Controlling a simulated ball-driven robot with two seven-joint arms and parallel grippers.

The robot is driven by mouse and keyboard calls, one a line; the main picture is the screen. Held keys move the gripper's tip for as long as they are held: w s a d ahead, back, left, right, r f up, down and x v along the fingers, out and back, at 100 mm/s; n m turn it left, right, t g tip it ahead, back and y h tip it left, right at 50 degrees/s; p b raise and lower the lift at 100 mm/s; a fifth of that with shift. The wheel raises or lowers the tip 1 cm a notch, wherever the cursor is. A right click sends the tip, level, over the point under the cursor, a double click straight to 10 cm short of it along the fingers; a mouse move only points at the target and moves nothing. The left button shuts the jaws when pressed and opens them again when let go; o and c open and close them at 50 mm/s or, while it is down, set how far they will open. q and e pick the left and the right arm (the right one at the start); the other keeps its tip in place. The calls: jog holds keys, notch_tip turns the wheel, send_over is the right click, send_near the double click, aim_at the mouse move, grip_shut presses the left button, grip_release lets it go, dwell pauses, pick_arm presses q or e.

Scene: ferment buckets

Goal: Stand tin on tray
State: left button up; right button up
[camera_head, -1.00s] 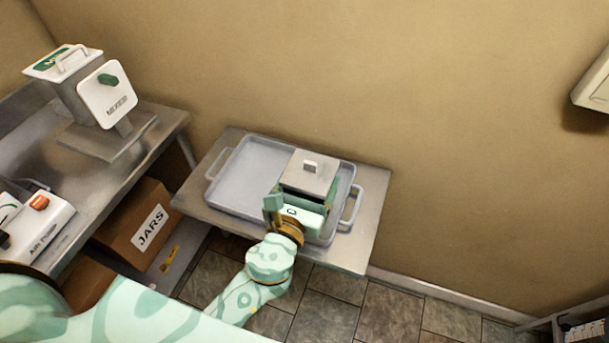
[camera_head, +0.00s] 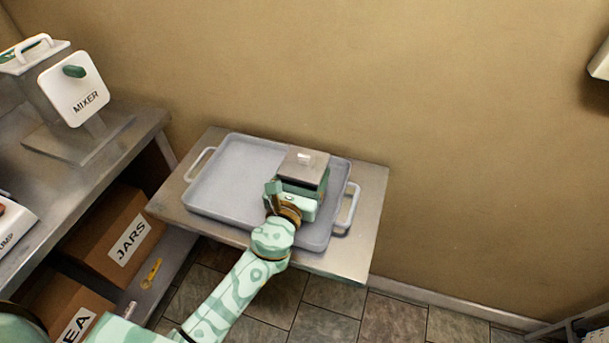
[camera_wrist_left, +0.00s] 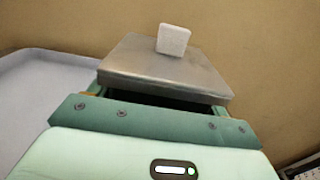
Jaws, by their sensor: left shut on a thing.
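The tin (camera_head: 304,164) is a square grey metal box with a flat lid and a small white knob. It is upright over the right part of the tray (camera_head: 230,180), a pale grey tray with a handle at each end. My left gripper (camera_head: 298,188) is shut on the tin from the near side and hides most of its body. In the left wrist view the tin's lid (camera_wrist_left: 165,68) shows above the green jaws. Whether the tin's base touches the tray cannot be told. My right gripper is not in view.
The tray lies on a small metal table (camera_head: 350,250) against the wall. A steel bench (camera_head: 60,180) with a mixer (camera_head: 78,90) stands at left, with a box marked JARS (camera_head: 115,235) below it. The tray's left part is clear.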

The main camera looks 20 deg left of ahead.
pick_arm(q)
jog(key=shift+s, duration=0.1)
jog(key=o, duration=1.1)
jog(key=shift+r, duration=0.2)
jog(key=s, duration=1.2)
jog(key=shift+a+b, duration=0.2)
jog(key=shift+b, duration=0.2)
